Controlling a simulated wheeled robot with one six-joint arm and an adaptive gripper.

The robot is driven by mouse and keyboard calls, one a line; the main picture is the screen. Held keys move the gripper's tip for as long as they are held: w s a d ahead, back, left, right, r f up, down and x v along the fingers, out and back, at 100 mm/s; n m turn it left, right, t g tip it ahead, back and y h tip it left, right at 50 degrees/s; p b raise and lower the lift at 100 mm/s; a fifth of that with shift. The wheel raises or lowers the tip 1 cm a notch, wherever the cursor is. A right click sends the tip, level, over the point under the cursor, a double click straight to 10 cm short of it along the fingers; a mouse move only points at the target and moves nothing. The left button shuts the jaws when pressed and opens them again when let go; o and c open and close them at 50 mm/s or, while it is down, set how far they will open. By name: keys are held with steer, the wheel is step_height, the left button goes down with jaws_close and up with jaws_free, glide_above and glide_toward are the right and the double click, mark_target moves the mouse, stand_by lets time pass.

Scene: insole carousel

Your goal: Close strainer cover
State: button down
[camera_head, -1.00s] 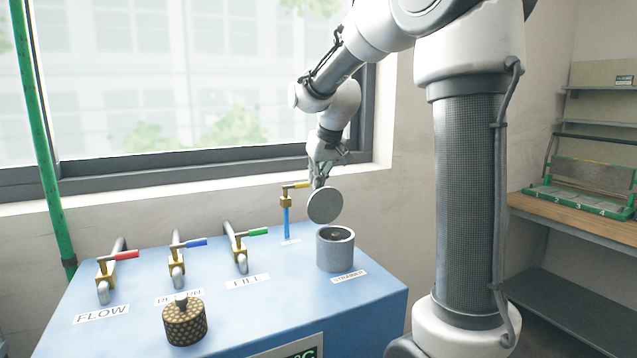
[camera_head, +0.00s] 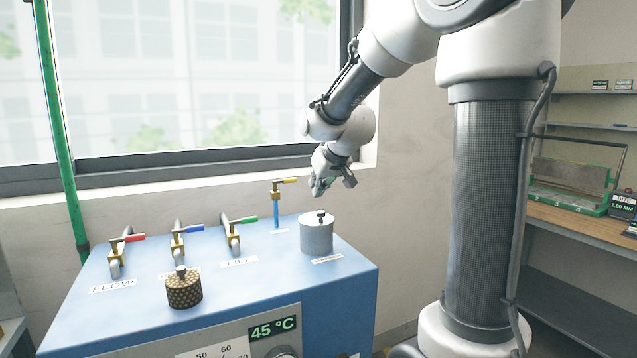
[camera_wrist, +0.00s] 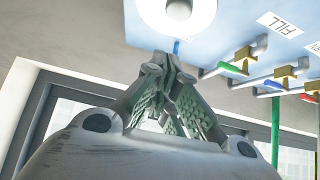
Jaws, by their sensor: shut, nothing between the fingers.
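The strainer (camera_head: 317,237) is a grey cylinder at the right of the blue machine top. Its round cover (camera_head: 319,218) now lies flat on top, with a small dark knob in the middle. My gripper (camera_head: 318,190) is above the cover, apart from it, with its fingers together and empty. In the wrist view the green padded fingers (camera_wrist: 168,75) meet at their tips. The pale cover disc (camera_wrist: 160,18) with its knob (camera_wrist: 178,8) shows at the top of that view, cut off by the edge.
A brown mesh basket (camera_head: 184,289) sits at the front. The window and wall are close behind. A bench (camera_head: 575,222) is at the right.

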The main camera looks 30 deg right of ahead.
mark_target(322, 214)
steer(key=s+f, duration=0.2)
steer(key=s, duration=0.1)
steer(key=shift+f, duration=0.3)
steer(key=shift+s+f, duration=0.5)
steer(key=shift+f, duration=0.25)
steer(key=shift+s+f, duration=0.45)
steer(key=shift+f, duration=0.25)
